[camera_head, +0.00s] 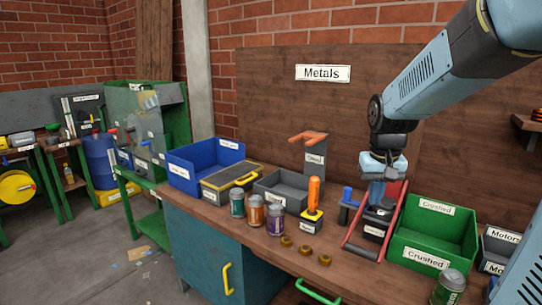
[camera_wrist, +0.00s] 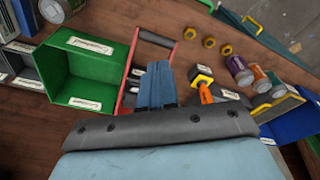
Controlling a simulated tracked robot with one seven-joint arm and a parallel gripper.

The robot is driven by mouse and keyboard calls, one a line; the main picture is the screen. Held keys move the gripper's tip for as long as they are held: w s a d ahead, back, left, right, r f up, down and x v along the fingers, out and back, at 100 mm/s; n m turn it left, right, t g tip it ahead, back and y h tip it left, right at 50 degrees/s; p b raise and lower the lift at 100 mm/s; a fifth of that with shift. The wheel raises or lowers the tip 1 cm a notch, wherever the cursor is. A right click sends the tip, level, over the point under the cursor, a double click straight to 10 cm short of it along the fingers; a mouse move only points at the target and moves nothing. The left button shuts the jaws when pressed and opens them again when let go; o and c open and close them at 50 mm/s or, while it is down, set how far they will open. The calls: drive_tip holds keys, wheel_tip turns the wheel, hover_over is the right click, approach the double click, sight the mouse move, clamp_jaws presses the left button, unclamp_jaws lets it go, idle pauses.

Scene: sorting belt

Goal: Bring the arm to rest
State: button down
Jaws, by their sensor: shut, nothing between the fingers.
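My arm reaches in from the upper right in the head view, with its blue and grey links bent downward at the elbow. My gripper (camera_head: 376,192) points down above the red-handled device (camera_head: 391,208) on the bench, left of the green Crushed bin (camera_head: 433,232). In the wrist view, the blue fingers of my gripper (camera_wrist: 158,72) are together with nothing between them. I cannot tell whether the fingertips touch the device. The red frame also shows in the wrist view (camera_wrist: 131,75).
Three cans (camera_head: 256,210), several brass nuts (camera_head: 305,250) and an orange-handled tool (camera_head: 314,195) stand left of my gripper. A grey bin (camera_head: 280,192) and a blue bin (camera_head: 206,166) are farther left. Another can (camera_head: 449,288) stands at the front right. A wooden Metals backboard (camera_head: 300,105) rises behind.

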drive_tip(key=s+a+r+t, duration=0.1)
drive_tip(key=s+r+t, duration=0.1)
drive_tip(key=s, duration=0.6)
drive_tip(key=s+a+r+n+t, duration=0.1)
drive_tip(key=s+r, duration=0.3)
drive_tip(key=s, duration=0.4)
drive_tip(key=shift+a+t, duration=0.15)
drive_tip(key=shift+t, duration=0.25)
